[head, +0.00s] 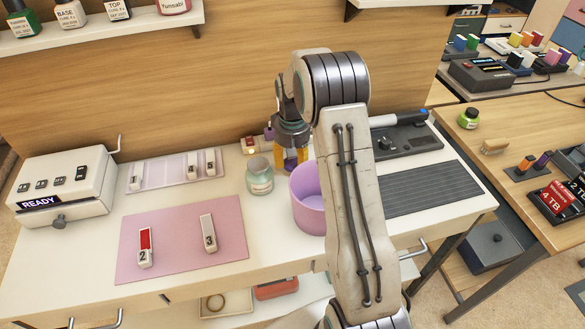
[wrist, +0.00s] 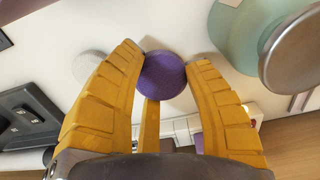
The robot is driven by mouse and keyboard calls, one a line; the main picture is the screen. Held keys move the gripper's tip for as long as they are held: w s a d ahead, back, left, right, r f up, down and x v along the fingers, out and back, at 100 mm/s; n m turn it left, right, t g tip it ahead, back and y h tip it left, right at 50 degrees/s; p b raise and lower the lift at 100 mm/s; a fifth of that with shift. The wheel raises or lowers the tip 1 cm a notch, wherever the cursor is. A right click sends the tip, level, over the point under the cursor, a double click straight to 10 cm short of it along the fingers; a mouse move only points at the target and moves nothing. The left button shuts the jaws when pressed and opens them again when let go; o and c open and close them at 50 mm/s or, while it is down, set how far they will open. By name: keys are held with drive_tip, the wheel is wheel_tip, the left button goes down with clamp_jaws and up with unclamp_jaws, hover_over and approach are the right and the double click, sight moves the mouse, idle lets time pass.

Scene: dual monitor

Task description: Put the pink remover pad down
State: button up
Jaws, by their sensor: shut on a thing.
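My gripper (head: 291,165) reaches down behind the purple tub (head: 308,200), right of the pale green jar (head: 260,180). In the wrist view my gripper (wrist: 165,65) has its yellow fingers closed on the edges of a round pad (wrist: 163,76). The pad looks purple rather than pink. White tabletop (wrist: 120,20) shows beyond it; I cannot tell whether the pad touches it. A pale round disc (wrist: 90,66) lies left of the fingers in the wrist view.
The green jar (wrist: 240,30) and a grey metal disc (wrist: 295,60) are close by at right in the wrist view. A dark device (head: 405,135) stands behind my arm. A pink mat (head: 180,235) with two numbered blocks lies at front left. A small lit box (head: 250,145) stands by the wall.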

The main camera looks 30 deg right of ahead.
sight(293, 169)
drive_tip(key=shift+f, duration=1.4)
drive_tip(key=shift+f, duration=0.1)
drive_tip(key=shift+f+b, duration=0.1)
drive_tip(key=shift+b, duration=0.2)
drive_tip(key=o, duration=1.1)
